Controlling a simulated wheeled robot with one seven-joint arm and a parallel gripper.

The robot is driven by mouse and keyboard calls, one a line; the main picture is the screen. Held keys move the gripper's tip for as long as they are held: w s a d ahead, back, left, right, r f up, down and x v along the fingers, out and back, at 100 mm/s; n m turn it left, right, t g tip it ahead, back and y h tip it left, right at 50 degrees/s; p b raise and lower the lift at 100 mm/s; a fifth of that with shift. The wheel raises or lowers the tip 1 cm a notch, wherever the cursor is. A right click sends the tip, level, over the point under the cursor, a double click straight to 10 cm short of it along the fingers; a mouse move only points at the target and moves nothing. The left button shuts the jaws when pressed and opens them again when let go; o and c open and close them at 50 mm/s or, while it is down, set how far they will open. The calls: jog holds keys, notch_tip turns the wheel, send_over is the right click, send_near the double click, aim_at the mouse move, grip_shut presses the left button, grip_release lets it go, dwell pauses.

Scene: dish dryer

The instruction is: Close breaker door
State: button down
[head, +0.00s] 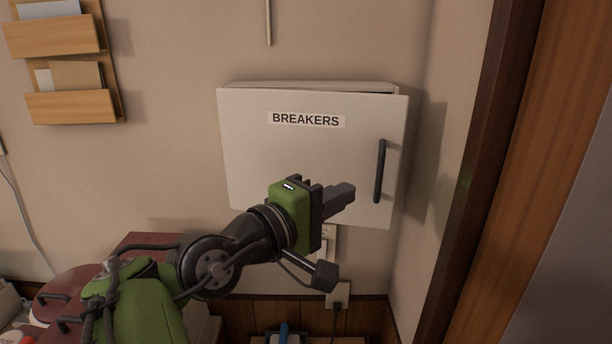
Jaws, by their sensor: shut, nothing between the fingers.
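The white breaker box hangs on the wall, and its door (270,157) carries a "BREAKERS" label (306,120). A dark vertical handle (380,171) is on the door's right side. The door stands slightly ajar: its right edge is out from the box body, whose top (310,87) shows behind it. My gripper (348,190) is in front of the door's lower right part, left of the handle. Its fingers are together with nothing between them. Whether they touch the door cannot be told. My gripper and wrist hide part of the door's lower edge.
A wooden letter holder (62,107) hangs on the wall at upper left. A dark wooden door frame (482,170) stands at the right. An outlet with a plug (338,297) is below the box. Dark red lids (75,290) lie at lower left.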

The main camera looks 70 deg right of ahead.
aim_at(369, 167)
jog(key=p+x, duration=0.1)
jog(key=x, duration=0.5)
jog(key=shift+s+d, duration=0.15)
jog(key=shift+d, duration=0.1)
jog(key=d+p, duration=0.1)
jog(key=d, duration=0.1)
jog(key=d+n+t, duration=0.1)
jog(key=d, duration=0.2)
jog(key=d+t+h+p, duration=0.1)
jog(key=d, duration=0.1)
jog(key=shift+s+d+r+n+p, duration=0.1)
jog(key=shift+d+n+p, duration=0.05)
jog(key=shift+n+p, duration=0.2)
